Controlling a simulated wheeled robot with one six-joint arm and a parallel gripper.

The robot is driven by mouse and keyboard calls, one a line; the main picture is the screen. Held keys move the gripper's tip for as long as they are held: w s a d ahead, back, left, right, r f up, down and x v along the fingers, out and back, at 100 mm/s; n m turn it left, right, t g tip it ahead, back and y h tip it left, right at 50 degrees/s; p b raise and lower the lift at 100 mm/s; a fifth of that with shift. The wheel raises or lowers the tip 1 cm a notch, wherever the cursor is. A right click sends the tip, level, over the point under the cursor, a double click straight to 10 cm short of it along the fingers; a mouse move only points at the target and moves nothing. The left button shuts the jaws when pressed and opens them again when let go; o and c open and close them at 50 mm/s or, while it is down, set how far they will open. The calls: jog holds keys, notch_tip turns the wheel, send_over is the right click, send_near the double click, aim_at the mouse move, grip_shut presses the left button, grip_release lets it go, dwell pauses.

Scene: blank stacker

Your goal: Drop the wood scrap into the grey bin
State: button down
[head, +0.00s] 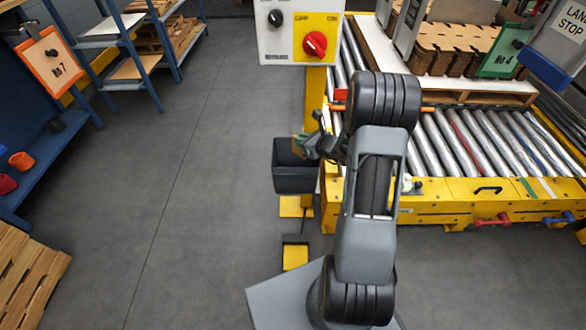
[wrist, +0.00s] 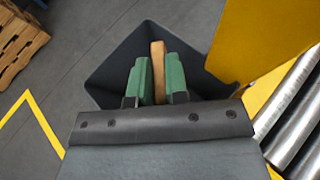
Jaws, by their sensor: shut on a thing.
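The wood scrap (wrist: 158,62) is a narrow tan piece in the wrist view. My gripper (wrist: 160,80) has green fingers shut on it, one on each side. In the wrist view the scrap and the fingertips show against the dark inside of the grey bin (wrist: 108,75); their exact height relative to its rim is hard to tell. In the head view the grey bin (head: 293,180) hangs beside the yellow conveyor frame, and my gripper (head: 302,146) is at its top. The scrap is barely visible in the head view.
The yellow frame and roller conveyor (head: 480,145) stand close on the right of the bin. A control box with a red knob (head: 302,32) is mounted above and behind. The grey floor (head: 180,200) to the left is open. Wooden pallets (head: 28,275) lie at the far left.

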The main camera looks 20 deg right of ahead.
jog(key=c, duration=1.1)
grip_release()
jog(key=shift+o, duration=0.2)
jog(key=p+v, duration=0.3)
jog(key=v, duration=1.1)
jog(key=shift+p, duration=0.4)
jog(key=shift+w, duration=0.1)
